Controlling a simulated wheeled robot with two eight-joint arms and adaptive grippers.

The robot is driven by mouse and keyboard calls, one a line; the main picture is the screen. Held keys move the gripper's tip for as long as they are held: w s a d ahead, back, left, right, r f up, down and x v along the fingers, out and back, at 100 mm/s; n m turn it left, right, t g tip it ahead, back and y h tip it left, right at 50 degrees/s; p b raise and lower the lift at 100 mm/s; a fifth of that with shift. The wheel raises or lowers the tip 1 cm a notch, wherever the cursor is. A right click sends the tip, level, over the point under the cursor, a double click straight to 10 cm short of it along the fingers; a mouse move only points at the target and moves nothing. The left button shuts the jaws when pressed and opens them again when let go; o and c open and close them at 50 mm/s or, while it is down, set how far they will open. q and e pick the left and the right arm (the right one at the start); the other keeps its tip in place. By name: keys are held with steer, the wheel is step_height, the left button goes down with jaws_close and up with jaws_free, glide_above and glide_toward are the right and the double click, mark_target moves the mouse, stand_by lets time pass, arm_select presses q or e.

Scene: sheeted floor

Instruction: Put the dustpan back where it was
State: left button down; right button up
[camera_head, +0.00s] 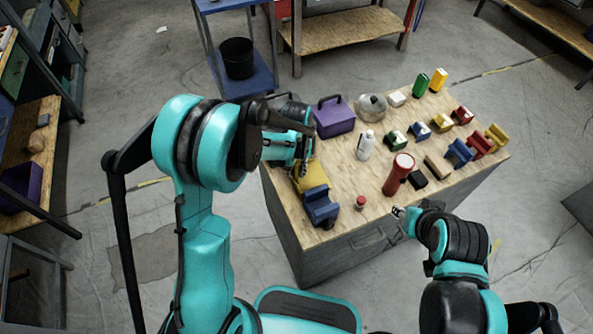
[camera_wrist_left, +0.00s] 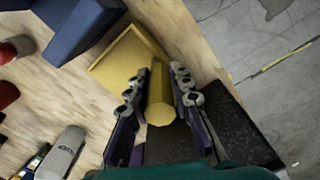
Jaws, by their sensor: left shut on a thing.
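The yellow dustpan (camera_wrist_left: 112,58) lies at the left edge of the wooden worktop, and part of it shows in the head view (camera_head: 312,176) beneath my left gripper (camera_head: 303,165). In the left wrist view, my left gripper (camera_wrist_left: 158,95) has its two fingers on either side of the dustpan's thick yellow handle and is shut on it. The dustpan's pan points away from the gripper, towards a blue object. Whether the pan touches the worktop is hard to tell. My right gripper (camera_head: 398,212) is near the worktop's front edge; its fingers are too small to read.
The worktop (camera_head: 345,200) holds a blue block-like object (camera_head: 320,206) close to the dustpan, a purple box (camera_head: 334,117), a white bottle (camera_head: 366,145), a red cylinder (camera_head: 398,175) and several coloured blocks. A black bucket (camera_head: 238,58) stands on a blue cart behind. Bare floor lies left of the worktop.

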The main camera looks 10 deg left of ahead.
arm_select(q)
steer(key=shift+f, duration=0.2)
steer(key=c, duration=1.3)
jaws_free()
steer(key=shift+c, duration=0.2)
steer(key=shift+r, duration=0.1)
